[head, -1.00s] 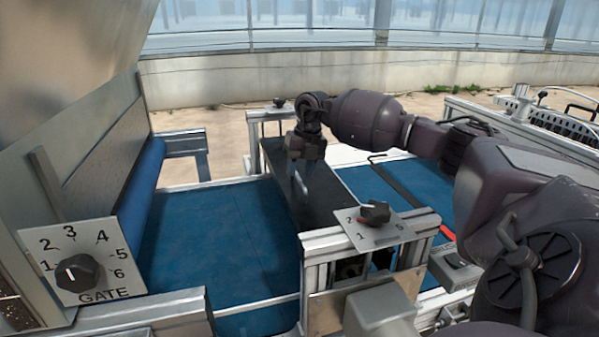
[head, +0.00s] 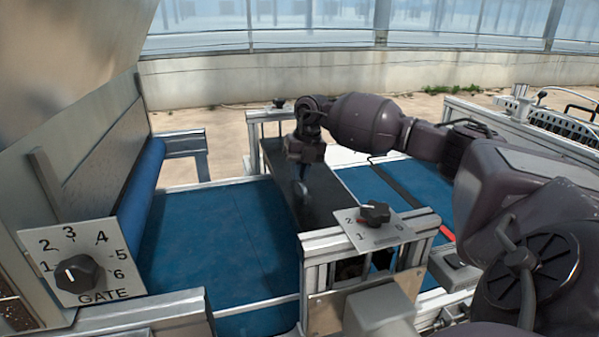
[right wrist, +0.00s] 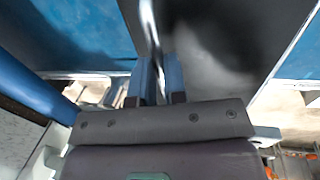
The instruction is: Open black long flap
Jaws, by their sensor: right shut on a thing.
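The black long flap (head: 325,197) is a dark, narrow panel running lengthwise between two blue belts in the head view. It also shows in the right wrist view (right wrist: 225,45) as a dark grey surface. A thin, shiny metal handle (right wrist: 150,32) is at its left edge in the wrist view. My right gripper (head: 303,190) reaches down over the flap from above. In the wrist view its two blue fingers (right wrist: 156,75) are closed on the handle, one on each side. The fingers partly hide the handle in the head view. My left gripper is not in view.
A blue belt (head: 215,235) lies left of the flap and another (head: 375,182) right of it. A dial plate (head: 375,229) stands at the flap's near end. A GATE dial (head: 80,273) is at front left. Metal frame rails (head: 160,318) edge the machine.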

